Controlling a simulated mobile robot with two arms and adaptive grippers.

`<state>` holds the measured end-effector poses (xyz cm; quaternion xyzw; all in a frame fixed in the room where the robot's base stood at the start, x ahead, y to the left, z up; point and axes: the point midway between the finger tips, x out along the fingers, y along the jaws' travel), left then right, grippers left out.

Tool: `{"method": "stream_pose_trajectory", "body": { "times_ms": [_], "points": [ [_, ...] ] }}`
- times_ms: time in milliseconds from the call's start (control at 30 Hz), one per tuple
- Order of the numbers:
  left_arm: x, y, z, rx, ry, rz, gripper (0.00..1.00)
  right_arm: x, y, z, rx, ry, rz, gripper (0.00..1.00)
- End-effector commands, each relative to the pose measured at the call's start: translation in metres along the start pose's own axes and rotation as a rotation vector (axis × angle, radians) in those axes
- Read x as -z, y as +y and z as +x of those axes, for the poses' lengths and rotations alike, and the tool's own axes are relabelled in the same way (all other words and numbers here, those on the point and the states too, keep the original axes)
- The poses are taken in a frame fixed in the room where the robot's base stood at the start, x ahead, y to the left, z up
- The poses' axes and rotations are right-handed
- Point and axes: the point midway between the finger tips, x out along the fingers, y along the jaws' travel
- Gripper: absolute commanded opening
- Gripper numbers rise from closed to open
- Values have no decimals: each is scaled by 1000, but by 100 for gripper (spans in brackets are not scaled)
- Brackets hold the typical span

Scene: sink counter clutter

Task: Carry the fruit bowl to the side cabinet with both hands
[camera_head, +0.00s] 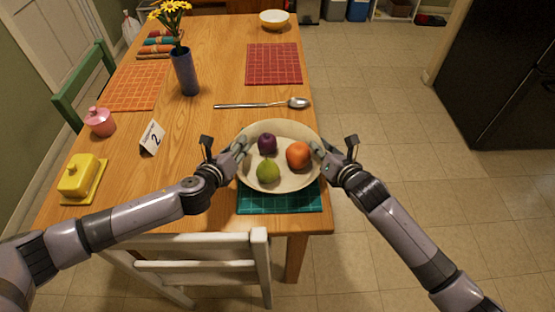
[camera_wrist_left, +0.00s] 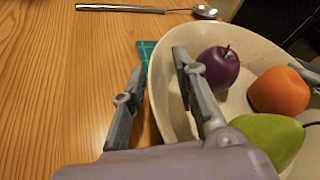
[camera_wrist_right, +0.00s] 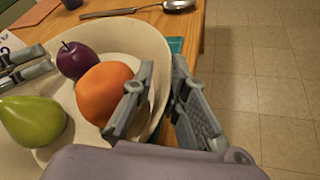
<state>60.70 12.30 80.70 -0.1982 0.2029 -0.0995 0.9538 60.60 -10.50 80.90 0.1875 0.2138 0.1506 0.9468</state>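A cream fruit bowl (camera_head: 252,176) sits on a teal placemat (camera_head: 280,203) near the table's front right edge. It holds a purple plum (camera_head: 267,143), a green pear (camera_head: 268,171) and an orange (camera_head: 298,155). My left gripper (camera_head: 241,147) is at the bowl's left rim. In the left wrist view its fingers (camera_wrist_left: 160,75) stand apart, with one inside the bowl and one outside. My right gripper (camera_head: 318,148) is at the right rim. In the right wrist view its fingers (camera_wrist_right: 163,75) straddle the rim with a smaller gap. Contact with the rim is unclear.
A spoon (camera_head: 262,104) lies behind the bowl. A number card (camera_head: 152,137), a yellow butter dish (camera_head: 80,178), a pink jar (camera_head: 100,121) and a flower vase (camera_head: 185,72) stand left. A white chair (camera_head: 205,265) is at the front edge. Floor right of the table (camera_head: 420,180) is clear.

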Motion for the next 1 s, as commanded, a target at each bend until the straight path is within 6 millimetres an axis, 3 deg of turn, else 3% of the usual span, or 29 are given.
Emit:
{"method": "stream_pose_trajectory", "body": {
  "times_ms": [300, 500, 700, 1000],
  "points": [
    [0, 0, 1, 0, 0, 0, 27, 0, 0, 2, 0, -1, -1, 14],
    [0, 0, 1, 0, 1, 0, 14, 0, 0, 2, 0, 0, -1, 1],
    [0, 0, 1, 0, 1, 0, 1, 0, 0, 2, 0, 0, -1, 0],
    [0, 0, 1, -1, 1, 0, 0, 0, 0, 1, 1, 0, -1, 0]
  ]
}}
